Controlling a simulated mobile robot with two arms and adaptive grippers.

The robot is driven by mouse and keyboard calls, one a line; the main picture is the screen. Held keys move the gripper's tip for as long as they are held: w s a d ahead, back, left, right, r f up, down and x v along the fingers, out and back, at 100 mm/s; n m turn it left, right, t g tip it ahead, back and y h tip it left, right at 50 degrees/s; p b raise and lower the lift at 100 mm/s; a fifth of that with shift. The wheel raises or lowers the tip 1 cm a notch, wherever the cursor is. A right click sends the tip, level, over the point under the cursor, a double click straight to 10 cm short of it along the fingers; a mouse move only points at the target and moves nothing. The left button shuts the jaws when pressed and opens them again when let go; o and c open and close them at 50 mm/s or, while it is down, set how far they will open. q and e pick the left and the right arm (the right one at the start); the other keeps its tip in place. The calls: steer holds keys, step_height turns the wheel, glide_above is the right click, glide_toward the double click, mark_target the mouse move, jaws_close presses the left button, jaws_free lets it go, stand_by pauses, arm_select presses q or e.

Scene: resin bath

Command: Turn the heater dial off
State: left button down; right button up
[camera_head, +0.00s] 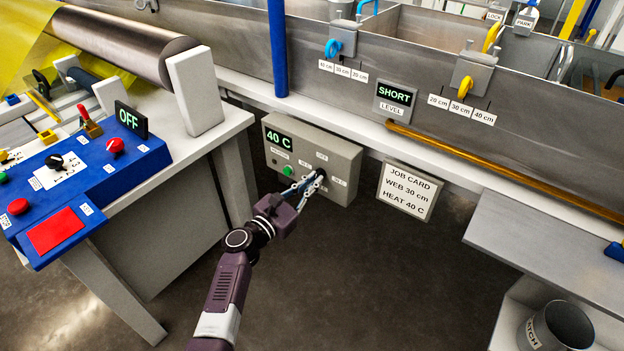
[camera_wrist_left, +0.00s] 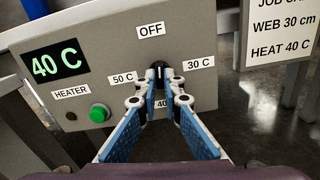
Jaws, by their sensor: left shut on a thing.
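The heater box (camera_head: 341,165) is a grey panel under the bath's front edge, and its display (camera_head: 279,138) reads 40 C. In the left wrist view the heater dial (camera_wrist_left: 158,72) is dark and sits between labels OFF above, 50 C left, 30 C right and a partly hidden 40 label below. My left gripper (camera_head: 314,178) reaches the panel from below, and its fingertips (camera_wrist_left: 159,90) are shut on the dial from both sides. The fingers hide much of the dial, so its pointer direction is hard to tell. My right gripper is not in view.
A green button (camera_wrist_left: 99,112) beside the HEATER label is lit on the panel's left. A job card (camera_head: 407,191) reads WEB 30 cm, HEAT 40 C. A blue control console (camera_head: 100,190) stands left, a grey shelf (camera_head: 545,240) right.

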arm_select(q)
steer(key=shift+f, duration=0.15)
steer(key=shift+s, duration=0.1)
steer(key=c, duration=2.1)
jaws_free()
steer(key=v, duration=1.2)
